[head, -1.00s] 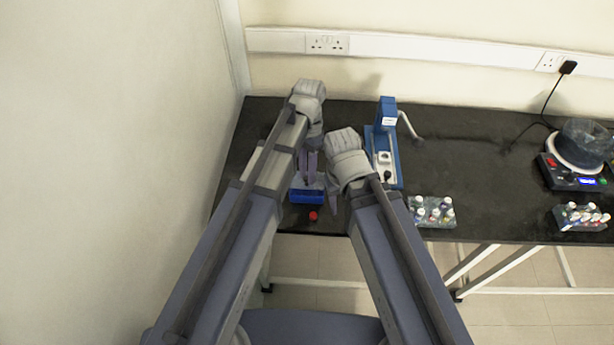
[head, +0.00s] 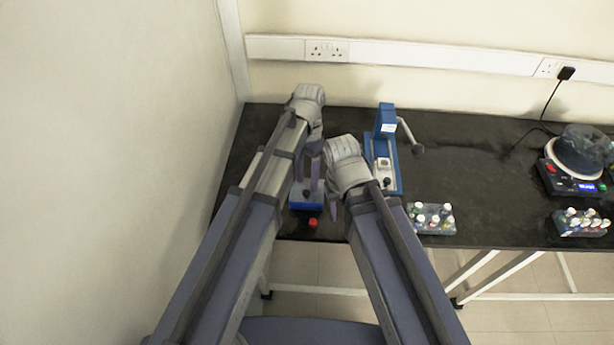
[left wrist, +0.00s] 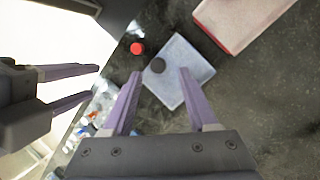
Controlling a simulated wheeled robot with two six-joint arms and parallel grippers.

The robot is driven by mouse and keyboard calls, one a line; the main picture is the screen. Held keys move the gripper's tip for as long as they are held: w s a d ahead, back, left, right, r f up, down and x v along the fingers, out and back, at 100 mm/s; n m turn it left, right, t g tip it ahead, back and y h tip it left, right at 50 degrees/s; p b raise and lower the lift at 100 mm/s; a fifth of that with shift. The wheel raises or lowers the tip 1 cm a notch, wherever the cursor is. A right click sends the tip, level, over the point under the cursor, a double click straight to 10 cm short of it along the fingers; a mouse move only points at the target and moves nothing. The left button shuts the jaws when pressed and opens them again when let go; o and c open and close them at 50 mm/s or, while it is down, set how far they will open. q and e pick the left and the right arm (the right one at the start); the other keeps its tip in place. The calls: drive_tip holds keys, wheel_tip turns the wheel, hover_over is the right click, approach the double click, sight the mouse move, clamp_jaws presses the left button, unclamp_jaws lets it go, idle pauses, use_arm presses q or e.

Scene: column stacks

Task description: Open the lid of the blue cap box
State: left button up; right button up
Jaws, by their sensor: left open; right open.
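The blue box (head: 308,206) sits near the front edge of the black table, below my left gripper. My left gripper (head: 308,182) partly hides the box in the head view. My right gripper (head: 333,206) is open and empty, just right of the box; its fingers (left wrist: 97,84) also show in the left wrist view.
A red round button or cap (head: 313,223) is in front of the box. A blue device with a crank (head: 386,122) stands right of my right gripper. A rack of small bottles (head: 432,218), another rack (head: 582,222) and a scale (head: 575,180) are farther right. The table's middle is clear.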

sight(307, 184)
use_arm(q)
drive_tip(key=p+v, duration=0.7)
drive_tip(key=shift+r, duration=0.35)
drive_tip(key=shift+w, duration=0.15)
drive_tip(key=s+a+f+n+t+y, duration=0.1)
drive_tip(key=s+n+t, duration=0.3)
drive_tip(key=s, duration=0.8)
drive_tip(key=shift+a+f+n, duration=0.25)
drive_tip(key=shift+a+n, duration=0.35)
drive_tip(key=shift+c, duration=0.2)
